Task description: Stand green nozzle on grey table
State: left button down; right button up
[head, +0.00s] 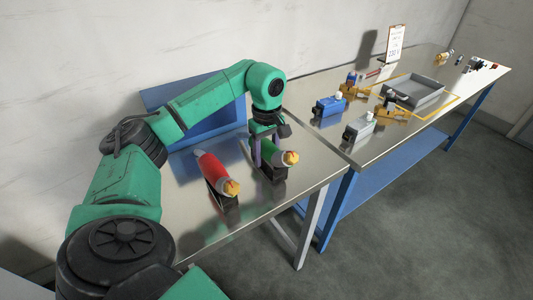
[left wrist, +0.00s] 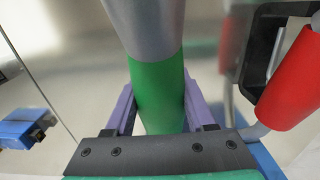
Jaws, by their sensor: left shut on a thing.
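The green nozzle (head: 270,153) has a grey section and an orange tip and leans at a slant at the black stand (head: 275,174) on the near table. My left gripper (head: 262,143) comes down from above with purple fingers on either side of the green nozzle. In the left wrist view, the green and grey body (left wrist: 158,95) sits between the two fingers (left wrist: 158,108), which are shut on it. I cannot tell whether it is clear of its stand. The near table with a shiny grey top and grey leg is the grey table (head: 312,180). My right gripper is out of view.
A red nozzle (head: 211,168) with an orange tip leans in another black stand just left of the green one. The near table's right part is clear.

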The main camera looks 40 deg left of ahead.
aim_at(268, 142)
pick_arm(q)
jog(key=shift+w, duration=0.2)
jog(key=shift+f, duration=0.15)
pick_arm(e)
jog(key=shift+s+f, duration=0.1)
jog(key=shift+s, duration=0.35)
pick_arm(q)
jog(key=shift+c, duration=1.2)
grip_release()
jog(key=shift+s, duration=0.15)
notch_tip(268, 142, up, 6)
jog(key=shift+r, duration=0.1)
notch_tip(268, 142, up, 6)
jog(key=p, duration=0.2)
jog(key=shift+r+p, duration=0.15)
jog(key=shift+p, duration=0.25)
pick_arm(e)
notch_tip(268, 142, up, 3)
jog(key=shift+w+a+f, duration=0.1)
